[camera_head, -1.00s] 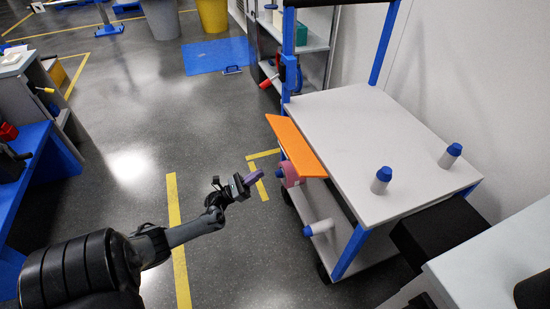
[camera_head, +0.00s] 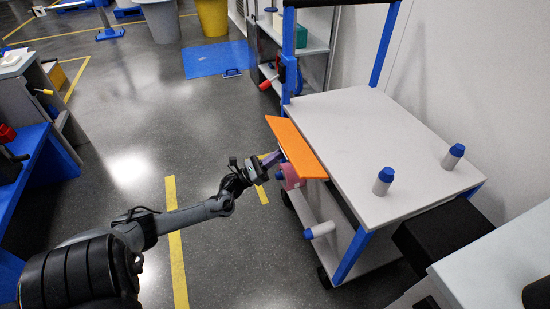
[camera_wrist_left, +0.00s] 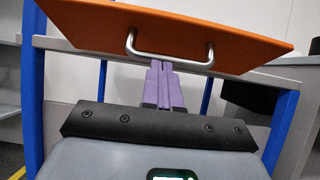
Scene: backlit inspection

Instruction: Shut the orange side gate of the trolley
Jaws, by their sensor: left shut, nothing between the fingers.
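The trolley (camera_head: 375,135) has a white top and blue posts. Its orange side gate (camera_head: 298,146) sticks out along the top's left edge, tilted outward. In the left wrist view the gate (camera_wrist_left: 225,38) spans the top of the picture, with a metal handle (camera_wrist_left: 168,60) on the face toward me. My left gripper (camera_head: 272,159) is shut and empty, with purple fingers. It is at the gate's outer side. In the left wrist view its fingertips (camera_wrist_left: 162,68) are just below the handle's bar, close to it; I cannot tell whether they touch. My right gripper is not in view.
A pink roll (camera_head: 291,177) is under the gate, and another white bottle (camera_head: 320,230) lies on the lower shelf. The floor left of the trolley is clear.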

